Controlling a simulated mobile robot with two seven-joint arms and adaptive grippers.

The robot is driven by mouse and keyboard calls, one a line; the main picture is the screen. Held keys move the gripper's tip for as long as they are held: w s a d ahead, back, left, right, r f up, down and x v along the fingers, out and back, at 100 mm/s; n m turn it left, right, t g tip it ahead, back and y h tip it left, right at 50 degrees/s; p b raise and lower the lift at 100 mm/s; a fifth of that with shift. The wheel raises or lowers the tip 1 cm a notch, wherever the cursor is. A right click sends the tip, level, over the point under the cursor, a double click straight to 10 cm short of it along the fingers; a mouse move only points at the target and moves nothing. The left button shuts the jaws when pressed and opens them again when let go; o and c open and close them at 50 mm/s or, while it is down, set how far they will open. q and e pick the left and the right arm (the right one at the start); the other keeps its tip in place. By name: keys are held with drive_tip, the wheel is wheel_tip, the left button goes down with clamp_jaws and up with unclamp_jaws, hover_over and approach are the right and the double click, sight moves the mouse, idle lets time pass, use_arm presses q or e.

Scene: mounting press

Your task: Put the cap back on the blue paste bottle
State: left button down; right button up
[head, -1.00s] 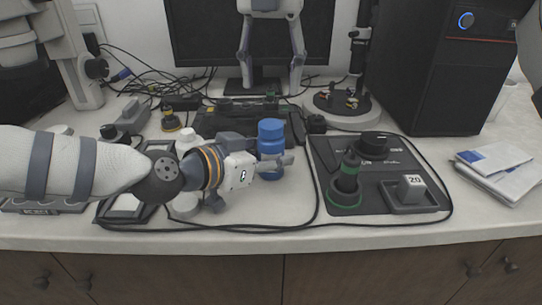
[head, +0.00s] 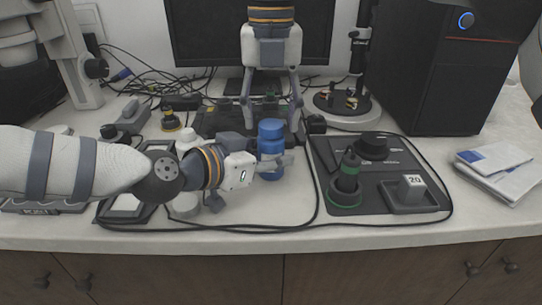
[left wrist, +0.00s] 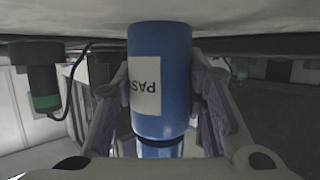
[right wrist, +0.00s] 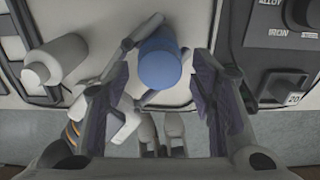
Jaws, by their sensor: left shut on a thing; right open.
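The blue paste bottle (head: 271,163) stands upright on the table, its label partly visible in the left wrist view (left wrist: 148,85). A blue cap (head: 271,127) shows at its top; I cannot tell whether it is fully seated. From above, its round blue top (right wrist: 160,62) shows in the right wrist view. My left gripper (head: 275,166) is shut around the bottle's body from the left. My right gripper (head: 272,122) points down from above, open, with its fingers on either side of the bottle top and apart from it.
A dark tray (head: 325,160) with a black and green holder (head: 346,185) and a block marked 20 (head: 411,188) lies to the right. A white-capped bottle (head: 188,140) stands to the left. A black cable loops along the front. A monitor (head: 180,40) stands behind.

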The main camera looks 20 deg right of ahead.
drive_tip(key=shift+f, duration=0.55)
